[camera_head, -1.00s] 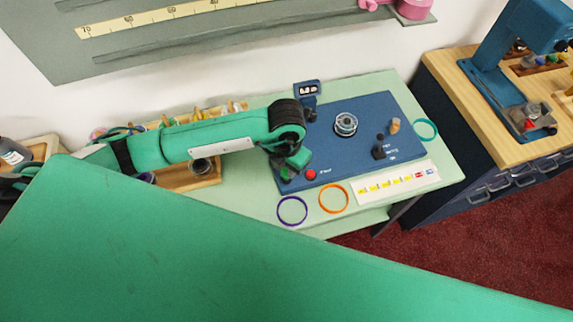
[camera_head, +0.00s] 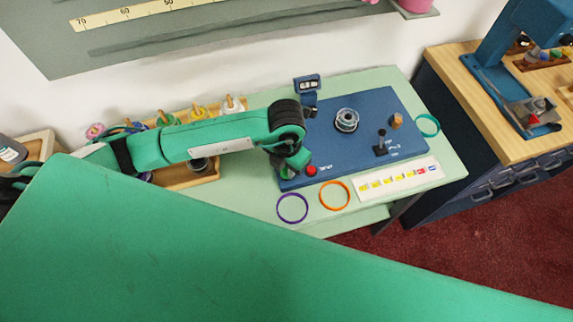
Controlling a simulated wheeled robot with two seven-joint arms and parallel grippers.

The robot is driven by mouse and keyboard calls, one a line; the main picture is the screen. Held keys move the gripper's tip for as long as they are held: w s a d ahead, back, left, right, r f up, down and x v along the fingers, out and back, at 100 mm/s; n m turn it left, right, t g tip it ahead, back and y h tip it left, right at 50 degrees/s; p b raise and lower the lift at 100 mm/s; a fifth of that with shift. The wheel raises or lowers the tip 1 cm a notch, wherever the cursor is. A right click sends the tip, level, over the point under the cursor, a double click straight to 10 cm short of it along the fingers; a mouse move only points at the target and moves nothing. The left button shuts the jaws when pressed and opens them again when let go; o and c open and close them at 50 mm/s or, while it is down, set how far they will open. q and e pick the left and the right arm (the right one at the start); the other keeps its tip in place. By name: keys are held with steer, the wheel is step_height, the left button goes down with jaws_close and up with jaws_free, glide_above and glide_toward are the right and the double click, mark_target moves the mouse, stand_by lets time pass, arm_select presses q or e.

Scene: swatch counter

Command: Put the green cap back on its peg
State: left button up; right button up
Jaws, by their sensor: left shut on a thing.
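My left gripper (camera_head: 295,163) is at the front left of the blue panel (camera_head: 345,108), beside the red button (camera_head: 311,170). It is shut on a small green thing (camera_head: 286,173), which looks like the green cap. The fingers and wrist hide most of it, and I cannot tell whether it touches the panel. A wooden rack (camera_head: 185,180) behind my left arm holds several pegs with coloured tops, partly hidden by the arm. I cannot tell which peg is the cap's own. My right gripper is not in view.
A purple ring (camera_head: 292,208) and an orange ring (camera_head: 335,195) lie in front of the panel; a teal ring (camera_head: 428,125) lies at its right. The panel bears a round metal dial (camera_head: 347,120), a black lever (camera_head: 381,145) and a tan knob (camera_head: 396,121). A white label strip (camera_head: 398,180) lies in front.

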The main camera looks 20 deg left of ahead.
arm_select(q)
steer(key=o, duration=1)
steer(key=shift+r+p, duration=2.1)
steer(key=shift+r, duration=1.4)
steer(key=shift+f, duration=0.1)
